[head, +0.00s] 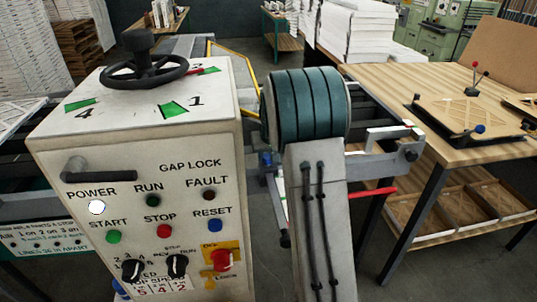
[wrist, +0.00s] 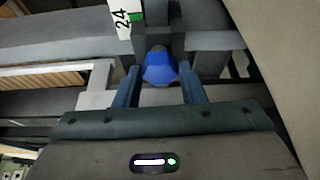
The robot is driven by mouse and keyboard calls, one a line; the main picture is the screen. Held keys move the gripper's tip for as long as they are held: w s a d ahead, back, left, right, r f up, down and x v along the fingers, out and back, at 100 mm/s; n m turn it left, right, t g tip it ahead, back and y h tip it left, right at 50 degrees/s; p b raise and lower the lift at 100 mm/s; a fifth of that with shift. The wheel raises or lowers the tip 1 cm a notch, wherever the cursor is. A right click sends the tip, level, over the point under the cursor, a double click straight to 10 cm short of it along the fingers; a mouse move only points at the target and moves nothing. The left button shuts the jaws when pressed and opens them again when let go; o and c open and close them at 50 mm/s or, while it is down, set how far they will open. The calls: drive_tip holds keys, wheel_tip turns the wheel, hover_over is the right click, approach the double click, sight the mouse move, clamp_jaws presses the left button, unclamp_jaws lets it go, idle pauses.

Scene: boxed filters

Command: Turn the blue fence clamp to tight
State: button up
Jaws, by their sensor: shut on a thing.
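The blue fence clamp (wrist: 160,67) shows as a blue knob at the upper middle of the wrist view, on a dark grey mount. My gripper (wrist: 160,82) has its two blue-grey fingers on either side of the knob and is shut on it. In the head view my arm hides most of this place; a small blue part (head: 265,160) shows left of the arm, and I cannot tell whether it is the clamp or a finger. The clamp's tight and loose marks are not readable.
The control cabinet (head: 135,165) with a black handwheel (head: 144,70) stands close left of my arm. A wooden table (head: 450,90) with a jig is at right. A red lever (head: 365,192) sticks out right of my arm.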

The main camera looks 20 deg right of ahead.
drive_tip(key=shift+m, duration=0.3)
drive_tip(key=o, duration=1)
drive_tip(key=shift+r, duration=0.1)
drive_tip(key=v, duration=0.6)
drive_tip(key=b+v, duration=0.1)
drive_tip(key=v, duration=0.6)
drive_tip(key=shift+s+a+r+b, duration=0.1)
drive_tip(key=shift+a+r+b, duration=0.1)
drive_tip(key=shift+r+b, duration=0.1)
